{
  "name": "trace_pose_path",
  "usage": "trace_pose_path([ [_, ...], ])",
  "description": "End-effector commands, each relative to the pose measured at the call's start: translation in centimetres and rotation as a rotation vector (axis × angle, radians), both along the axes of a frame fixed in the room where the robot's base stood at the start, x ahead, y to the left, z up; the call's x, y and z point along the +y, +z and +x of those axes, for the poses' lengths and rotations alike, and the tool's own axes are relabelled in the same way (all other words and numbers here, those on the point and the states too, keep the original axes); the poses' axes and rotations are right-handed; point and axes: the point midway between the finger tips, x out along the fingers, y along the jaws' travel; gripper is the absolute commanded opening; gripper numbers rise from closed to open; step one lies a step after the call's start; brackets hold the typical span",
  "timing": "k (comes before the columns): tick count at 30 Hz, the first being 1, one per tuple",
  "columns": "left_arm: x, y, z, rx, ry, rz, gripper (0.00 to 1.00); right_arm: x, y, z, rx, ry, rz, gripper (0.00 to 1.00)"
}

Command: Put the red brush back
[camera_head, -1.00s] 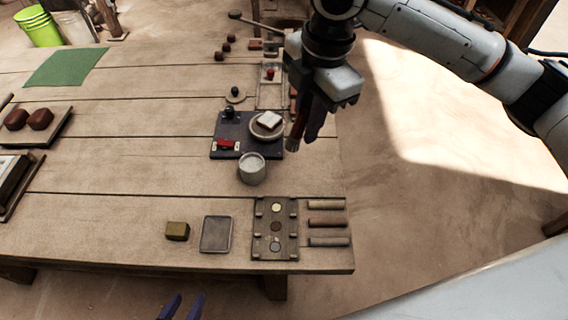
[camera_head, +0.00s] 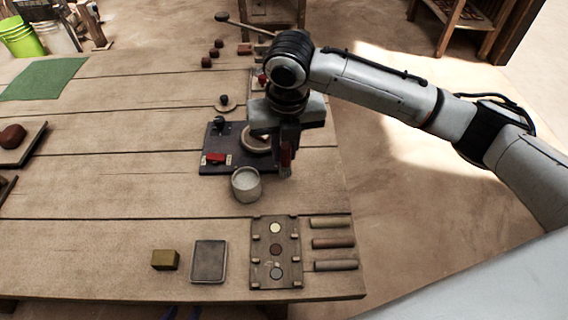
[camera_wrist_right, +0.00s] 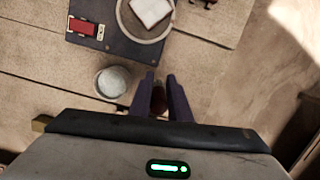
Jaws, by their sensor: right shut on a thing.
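The red brush (camera_head: 286,156) is upright between the fingers of my right gripper (camera_head: 286,143), which is shut on it. It hangs over the table's right side, just right of the dark press board (camera_head: 207,166). In the right wrist view the brush (camera_wrist_right: 159,98) shows end-on between the fingers; its bristles are hidden. Near the front right lies a wooden board (camera_head: 259,262) with yellow, red-brown and grey discs. Three short rods lie right of it, the middle one red-brown (camera_head: 333,243).
A pale cup (camera_head: 246,186) stands close below my right gripper. A round dish (camera_head: 252,144) and a red block (camera_head: 215,158) are on the press board. A grey tray (camera_head: 209,261) and an ochre block (camera_head: 165,259) lie at the front. The table's right edge is close.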

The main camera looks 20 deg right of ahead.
Motion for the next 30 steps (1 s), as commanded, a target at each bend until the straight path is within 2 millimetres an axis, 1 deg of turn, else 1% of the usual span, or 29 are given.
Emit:
trace_pose_path([
  [5, -0.1, -0.2, 0.0, 0.001, -0.001, 0.000, 0.36, 0.0, -1.5, 0.0, 0.001, 0.000, -0.001, 0.00],
  [10, -0.1, -0.4, 0.0, 0.002, -0.002, 0.000, 0.36, 0.0, -3.9, 0.0, 0.001, 0.000, 0.000, 0.00],
  [21, -0.1, -0.2, 0.0, 0.002, -0.002, 0.000, 0.36, 0.0, -4.3, 0.0, 0.000, 0.000, 0.000, 0.00],
  [22, -0.1, -0.2, 0.0, 0.002, -0.002, 0.000, 0.36, 0.0, -4.3, 0.0, 0.000, 0.000, 0.000, 0.22],
  [24, -0.2, -0.2, 0.0, 0.001, -0.002, 0.000, 0.36, 0.0, -4.3, 0.0, 0.000, 0.000, 0.000, 0.34],
  [25, -0.2, -0.2, 0.0, 0.001, -0.002, 0.000, 0.36, 0.0, -4.3, 0.0, 0.000, 0.000, 0.000, 0.36],
  [30, -0.1, -0.2, 0.0, 0.000, -0.002, -0.001, 0.36, 0.0, -4.3, 0.0, -0.001, -0.001, 0.000, 0.36],
])
